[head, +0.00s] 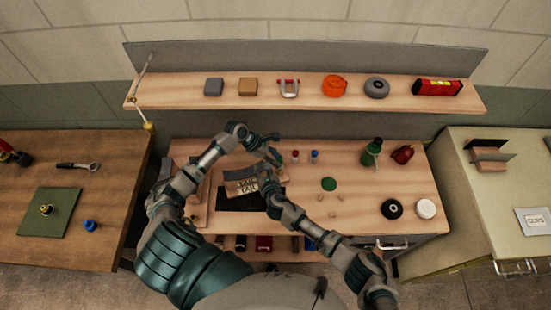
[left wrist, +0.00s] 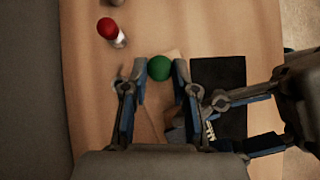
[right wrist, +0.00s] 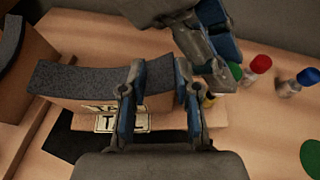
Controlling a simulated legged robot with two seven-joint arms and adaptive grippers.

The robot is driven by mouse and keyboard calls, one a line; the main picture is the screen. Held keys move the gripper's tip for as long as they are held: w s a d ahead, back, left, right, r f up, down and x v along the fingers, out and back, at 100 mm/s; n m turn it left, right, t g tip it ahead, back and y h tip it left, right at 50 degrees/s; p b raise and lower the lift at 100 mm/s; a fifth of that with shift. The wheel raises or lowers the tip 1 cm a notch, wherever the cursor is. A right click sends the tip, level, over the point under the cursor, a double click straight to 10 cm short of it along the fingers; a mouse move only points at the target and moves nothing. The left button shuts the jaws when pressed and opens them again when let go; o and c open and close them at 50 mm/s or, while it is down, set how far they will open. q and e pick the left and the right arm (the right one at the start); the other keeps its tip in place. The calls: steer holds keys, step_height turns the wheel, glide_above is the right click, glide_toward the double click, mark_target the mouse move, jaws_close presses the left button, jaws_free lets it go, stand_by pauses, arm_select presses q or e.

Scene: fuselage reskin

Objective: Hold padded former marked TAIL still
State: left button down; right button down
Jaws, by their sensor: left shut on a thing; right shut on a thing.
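The padded former marked TAIL (head: 240,186) stands on the bench over a black mat (head: 236,203). In the right wrist view the former (right wrist: 75,82) has a dark grey curved pad and a pale label. My right gripper (head: 264,173) is shut on the former toward its right end; its fingers (right wrist: 160,108) partly cover the label. My left gripper (head: 273,153) is just behind the former, shut on a green-capped bottle. The green cap (left wrist: 159,68) shows between its fingers in the left wrist view; the bottle's body is mostly hidden.
A red-capped bottle (head: 295,155) and a blue-capped bottle (head: 315,156) stand to the right, near a green disc (head: 329,184). Another padded block (right wrist: 22,55) stands left of the former. A shelf (head: 300,100) with several objects runs behind. The bench's right-centre is mostly free.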

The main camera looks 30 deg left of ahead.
arm_select(q)
steer(key=shift+f, duration=0.5)
stand_by(0.3)
steer(key=shift+r, duration=0.2)
steer(key=shift+r, duration=0.3)
steer(key=shift+r, duration=0.35)
steer(key=shift+f, duration=0.75)
stand_by(1.7)
steer(key=shift+r, duration=0.45)
steer(key=shift+f+m, duration=0.3)
steer(key=shift+f, duration=0.25)
stand_by(1.2)
